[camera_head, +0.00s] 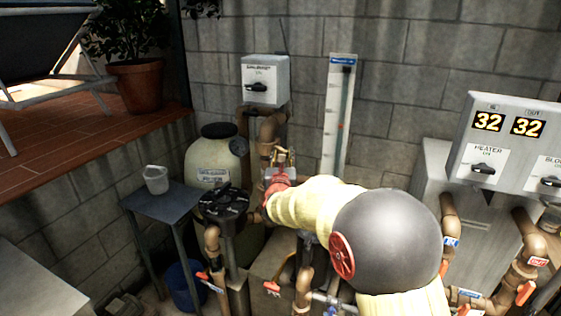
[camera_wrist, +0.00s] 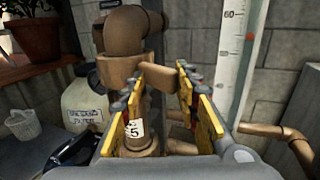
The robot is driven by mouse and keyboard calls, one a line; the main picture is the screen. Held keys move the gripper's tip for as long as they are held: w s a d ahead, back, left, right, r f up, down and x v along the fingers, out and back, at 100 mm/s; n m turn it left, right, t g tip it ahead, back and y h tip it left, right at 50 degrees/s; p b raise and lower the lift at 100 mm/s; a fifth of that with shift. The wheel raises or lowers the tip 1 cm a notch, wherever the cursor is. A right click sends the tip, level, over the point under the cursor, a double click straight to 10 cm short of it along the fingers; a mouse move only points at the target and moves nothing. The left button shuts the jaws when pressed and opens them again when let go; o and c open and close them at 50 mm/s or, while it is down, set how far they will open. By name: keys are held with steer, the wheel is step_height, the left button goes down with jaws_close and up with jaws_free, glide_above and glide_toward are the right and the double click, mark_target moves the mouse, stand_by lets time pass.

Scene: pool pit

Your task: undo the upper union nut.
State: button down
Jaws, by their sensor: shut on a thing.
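The upper union nut (camera_wrist: 125,68) is a brown collar on a vertical brown pipe below an elbow in the wrist view, with a stubby lug reaching right. My gripper (camera_wrist: 168,76) has yellow finger pads on either side of this lug and is shut on it. A label reading 5 shows on the pipe below, beside the left finger. In the head view my gripper (camera_head: 283,158) is at the brown pipe below the grey switch box; the arm and fingers hide much of the nut there.
A cream filter tank (camera_head: 214,165) and black-lidded pump (camera_head: 222,203) stand left of the pipe. A white level gauge (camera_head: 338,110) is on the wall behind. A heater panel (camera_head: 505,150) and valved pipes are at right.

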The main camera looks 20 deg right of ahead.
steer(key=shift+d+f, duration=0.25)
steer(key=shift+f, duration=0.5)
steer(key=shift+d+f, duration=0.2)
steer(key=shift+f, duration=0.5)
steer(key=c, duration=1.8)
jaws_free()
steer(key=shift+c, duration=0.2)
steer(key=v, duration=1.1)
steer(key=shift+s+d+r, duration=0.2)
steer(key=shift+s+r, duration=0.05)
steer(key=shift+r, duration=0.1)
